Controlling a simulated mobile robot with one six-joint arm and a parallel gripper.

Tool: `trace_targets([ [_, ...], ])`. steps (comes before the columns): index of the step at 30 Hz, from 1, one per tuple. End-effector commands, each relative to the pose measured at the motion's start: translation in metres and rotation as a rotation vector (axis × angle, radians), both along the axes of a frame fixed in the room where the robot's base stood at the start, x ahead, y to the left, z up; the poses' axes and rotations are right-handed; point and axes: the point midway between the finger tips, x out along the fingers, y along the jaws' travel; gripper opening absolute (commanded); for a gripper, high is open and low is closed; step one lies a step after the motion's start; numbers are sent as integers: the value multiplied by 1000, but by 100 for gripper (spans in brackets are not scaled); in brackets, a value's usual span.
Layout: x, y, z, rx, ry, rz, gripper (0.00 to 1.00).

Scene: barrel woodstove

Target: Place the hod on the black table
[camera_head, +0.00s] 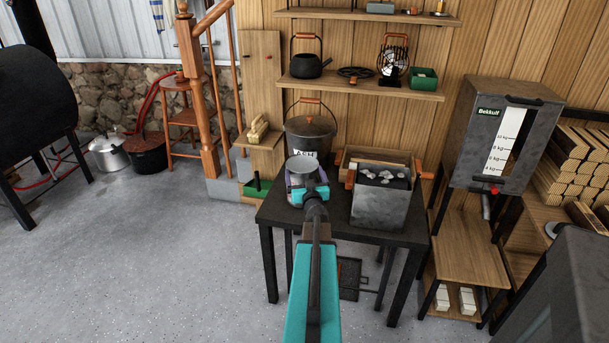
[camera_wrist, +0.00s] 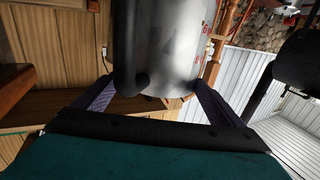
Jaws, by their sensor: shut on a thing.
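A grey, open-topped metal bin (camera_head: 380,208) with dark and pale lumps in it stands on the right part of the black table (camera_head: 338,229). It has orange wooden grips at its sides and looks like the hod. My gripper (camera_head: 305,192) is over the left part of the table, left of that bin. In the wrist view my gripper (camera_wrist: 152,100) is shut on a grey metal cylinder (camera_wrist: 182,45) with red marks and a black handle-like part.
A lidded ash bucket (camera_head: 311,133) and a wooden box (camera_head: 372,155) stand behind the table items. A metal dispenser (camera_head: 478,130) stands at the right on a wooden stand (camera_head: 462,260). Grey floor (camera_head: 130,260) is free at the left.

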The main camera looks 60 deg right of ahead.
Motion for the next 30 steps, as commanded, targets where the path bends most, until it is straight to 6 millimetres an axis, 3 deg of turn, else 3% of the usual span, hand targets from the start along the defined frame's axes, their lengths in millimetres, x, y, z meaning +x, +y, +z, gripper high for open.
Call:
trace_targets([
  [4, 0, 0, -3, -1, -1, 1, 37],
  [5, 0, 0, -3, 0, 0, 0, 96],
  [6, 0, 0, -3, 0, 0, 0, 100],
  [18, 0, 1, 2, 0, 0, 0, 100],
  [30, -21, 25, 0, 1, 1, -1, 100],
])
